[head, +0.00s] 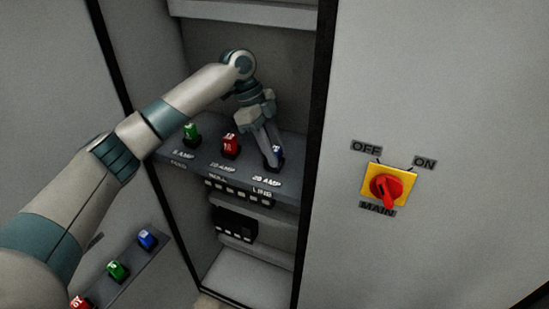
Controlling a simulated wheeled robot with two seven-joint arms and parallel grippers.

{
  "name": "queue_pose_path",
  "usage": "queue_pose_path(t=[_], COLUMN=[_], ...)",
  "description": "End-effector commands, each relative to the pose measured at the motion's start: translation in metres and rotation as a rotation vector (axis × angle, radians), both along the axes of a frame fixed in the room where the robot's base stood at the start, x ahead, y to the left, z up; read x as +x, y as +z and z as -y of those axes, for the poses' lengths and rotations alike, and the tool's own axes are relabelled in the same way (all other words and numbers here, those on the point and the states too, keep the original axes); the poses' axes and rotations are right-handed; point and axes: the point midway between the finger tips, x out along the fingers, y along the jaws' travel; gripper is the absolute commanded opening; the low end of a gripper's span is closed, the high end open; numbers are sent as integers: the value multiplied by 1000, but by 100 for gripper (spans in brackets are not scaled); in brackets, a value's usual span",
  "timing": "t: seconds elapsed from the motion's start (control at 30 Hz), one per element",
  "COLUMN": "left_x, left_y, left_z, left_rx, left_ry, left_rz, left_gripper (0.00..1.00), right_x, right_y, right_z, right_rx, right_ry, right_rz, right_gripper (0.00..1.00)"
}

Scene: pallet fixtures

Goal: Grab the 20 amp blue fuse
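The blue fuse (279,151) stands in the right-hand socket of the shelf inside the cabinet, above a "20 AMP" label. My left gripper (272,157) reaches down over it, with its fingers at the fuse and partly covering it. Whether the fingers are closed on the fuse is too small to tell. A red fuse (230,146) and a green fuse (192,134) stand to its left on the same shelf (210,165). My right gripper is not in view.
A lower-left ledge (132,262) carries another blue fuse (147,239), a green fuse (117,271) and a red fuse (82,303). A yellow and red main switch (388,187) is on the right panel. The cabinet's dark edge (314,150) lies close right of my gripper.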

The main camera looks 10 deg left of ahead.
Motion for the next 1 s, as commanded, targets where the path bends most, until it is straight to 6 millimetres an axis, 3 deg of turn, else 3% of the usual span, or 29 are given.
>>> queue_pose_path(t=[0.03, 0.1, 0.57, 0.87, 1.0], left_x=[0, 0, 1, 1, -22], left_y=[0, 0, 6, 41, 52], left_z=[0, 0, 0, 1, 12], left_rx=[0, 0, -2, -1, -1], left_ry=[0, 0, 0, -1, -5], left_rz=[0, 0, 3, 5, 4], left_gripper=[17, 0, 0, 0, 0], right_x=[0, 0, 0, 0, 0], right_y=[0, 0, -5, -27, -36], right_z=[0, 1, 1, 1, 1], right_rx=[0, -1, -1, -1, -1], right_ry=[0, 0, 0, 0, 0], right_rz=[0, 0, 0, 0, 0], right_gripper=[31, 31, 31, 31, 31])
